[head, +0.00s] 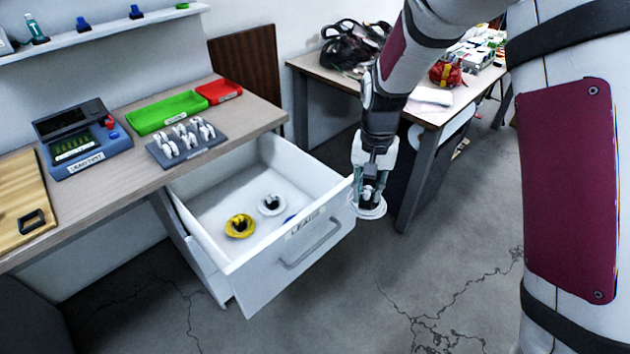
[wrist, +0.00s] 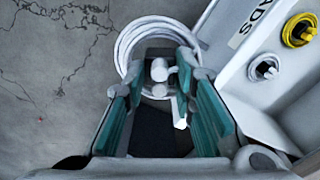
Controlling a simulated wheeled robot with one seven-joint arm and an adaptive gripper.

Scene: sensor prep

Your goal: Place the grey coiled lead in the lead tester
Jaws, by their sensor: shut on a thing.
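My gripper (head: 371,187) is shut on a pale grey coiled lead (head: 370,209), held in the air just beyond the right side of the open drawer. In the wrist view the coil (wrist: 130,45) rings the space beyond my fingers (wrist: 162,85), which close around its pale plug part. Another pale coiled lead (head: 271,205) lies in the drawer; it also shows in the wrist view (wrist: 263,67). The lead tester (head: 90,157), a blue box with a dark screen, green slots and a red knob, stands on the bench at left, far from my gripper.
The open white drawer (head: 322,243) also holds a yellow coiled lead (head: 240,226) and a partly hidden blue thing. On the bench are a grey rack (head: 187,145) with white parts, a green tray (head: 166,112), a red tray (head: 219,92) and a wooden board (head: 22,195).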

